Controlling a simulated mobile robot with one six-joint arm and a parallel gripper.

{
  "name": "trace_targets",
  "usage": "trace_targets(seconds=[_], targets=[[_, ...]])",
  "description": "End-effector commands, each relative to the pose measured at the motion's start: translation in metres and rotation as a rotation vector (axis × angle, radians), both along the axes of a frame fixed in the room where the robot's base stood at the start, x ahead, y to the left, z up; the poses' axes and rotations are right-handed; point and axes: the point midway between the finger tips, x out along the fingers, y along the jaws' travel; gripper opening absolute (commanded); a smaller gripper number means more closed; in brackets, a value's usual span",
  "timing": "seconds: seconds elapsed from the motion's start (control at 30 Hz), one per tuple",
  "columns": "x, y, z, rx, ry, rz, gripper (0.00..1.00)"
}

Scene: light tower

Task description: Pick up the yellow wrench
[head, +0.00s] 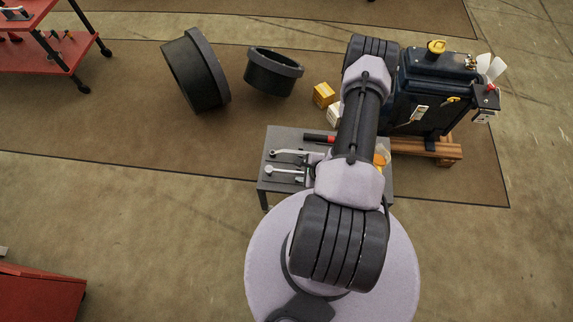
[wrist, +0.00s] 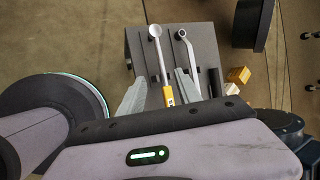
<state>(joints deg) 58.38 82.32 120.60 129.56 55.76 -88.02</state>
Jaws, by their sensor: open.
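The yellow wrench (wrist: 157,50) lies on the grey table, with a silver round head and a yellow handle. In the wrist view its handle passes between the two fingers of my gripper (wrist: 160,87), which are open with nothing held. I cannot tell how far above the handle the fingertips are. In the head view the wrench's silver head end (head: 283,170) shows at the table's left, and its handle is hidden behind my arm. My gripper is also hidden there.
A second wrench (head: 288,152) with an angled head lies beside it; my right finger covers part of it in the wrist view. A black-and-red tool (head: 319,138) lies at the far edge of the grey table (wrist: 135,60). Yellow (head: 324,94) and white boxes are beyond.

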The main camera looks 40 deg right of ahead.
Motion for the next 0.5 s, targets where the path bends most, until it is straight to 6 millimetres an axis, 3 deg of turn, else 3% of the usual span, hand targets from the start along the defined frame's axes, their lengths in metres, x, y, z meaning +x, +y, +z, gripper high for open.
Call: trace_targets(seconds=[0.1, 0.3, 0.5], targets=[[0.016, 0.0, -0.036, -0.002, 0.001, 0.003, 0.41], [0.046, -0.001, -0.084, -0.001, -0.001, 0.003, 0.41], [0.061, -0.003, -0.105, -0.001, -0.001, 0.001, 0.41]])
